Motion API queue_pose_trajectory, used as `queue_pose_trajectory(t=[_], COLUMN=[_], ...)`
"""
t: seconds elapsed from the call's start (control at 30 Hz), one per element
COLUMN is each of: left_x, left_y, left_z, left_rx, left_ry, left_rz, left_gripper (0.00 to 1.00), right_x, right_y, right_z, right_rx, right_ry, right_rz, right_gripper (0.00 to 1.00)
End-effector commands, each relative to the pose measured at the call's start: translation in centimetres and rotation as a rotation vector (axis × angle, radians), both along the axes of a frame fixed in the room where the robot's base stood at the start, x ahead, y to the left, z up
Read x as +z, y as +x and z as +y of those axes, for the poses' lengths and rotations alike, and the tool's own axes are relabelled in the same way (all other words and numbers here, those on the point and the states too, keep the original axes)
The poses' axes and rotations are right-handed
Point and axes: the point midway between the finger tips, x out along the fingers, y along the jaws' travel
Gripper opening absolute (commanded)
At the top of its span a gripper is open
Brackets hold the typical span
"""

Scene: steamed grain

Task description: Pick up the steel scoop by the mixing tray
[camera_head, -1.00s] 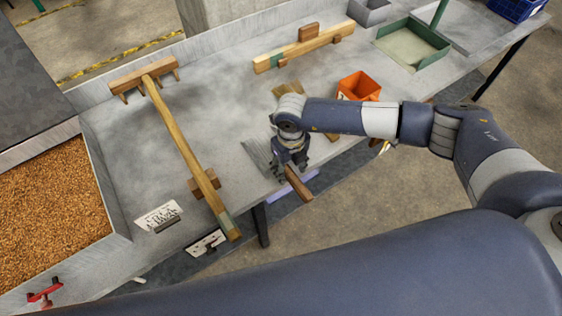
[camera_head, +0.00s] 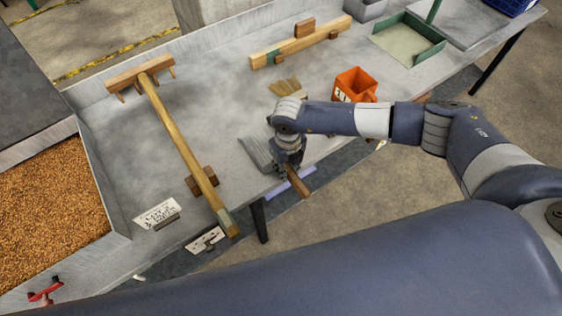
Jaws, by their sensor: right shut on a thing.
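The steel scoop has a grey metal pan (camera_head: 256,151) and a brown wooden handle (camera_head: 298,183). It is at the front edge of the grey steel table, right of the long-handled wooden rake. My right gripper (camera_head: 286,169) is shut on the scoop where the handle meets the pan, and the wrist hides part of it. I cannot tell whether the pan touches the table. A tray of brown grain (camera_head: 118,206) lies at the far left. My left gripper is not in view.
The wooden rake (camera_head: 180,130) lies left of the scoop. A brush (camera_head: 287,87) and an orange container (camera_head: 354,83) are behind my right wrist. A wooden bar (camera_head: 300,44) and green-rimmed tray (camera_head: 445,50) lie farther back. Bare table separates rake and scoop.

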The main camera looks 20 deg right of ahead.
Motion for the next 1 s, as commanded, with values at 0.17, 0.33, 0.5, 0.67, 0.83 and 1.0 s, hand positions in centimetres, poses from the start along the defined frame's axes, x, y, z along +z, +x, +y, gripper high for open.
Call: queue_pose_trajectory(t=[0.17, 0.33, 0.5, 0.67, 0.83, 1.0], left_x=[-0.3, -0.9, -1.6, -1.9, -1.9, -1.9], left_y=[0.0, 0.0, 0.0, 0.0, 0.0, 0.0], left_z=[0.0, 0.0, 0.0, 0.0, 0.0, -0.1], left_rx=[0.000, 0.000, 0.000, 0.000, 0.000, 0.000], left_ry=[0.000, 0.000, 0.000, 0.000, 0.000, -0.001], left_rz=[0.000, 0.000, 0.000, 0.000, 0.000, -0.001], left_gripper=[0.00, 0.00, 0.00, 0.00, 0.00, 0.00], right_x=[1.1, 4.3, 7.6, 9.5, 10.1, 10.1], right_y=[0.2, 0.2, 0.1, 0.1, 0.0, 0.0], right_z=[0.0, 0.0, 0.0, 0.0, 0.0, 0.0], right_rx=[0.000, 0.001, 0.002, 0.001, 0.000, 0.000], right_ry=[0.002, 0.003, 0.002, 0.001, 0.001, 0.001], right_rz=[-0.003, -0.006, -0.006, -0.003, -0.001, -0.001], right_gripper=[0.00, 0.00, 0.00, 0.00, 0.00, 0.21])
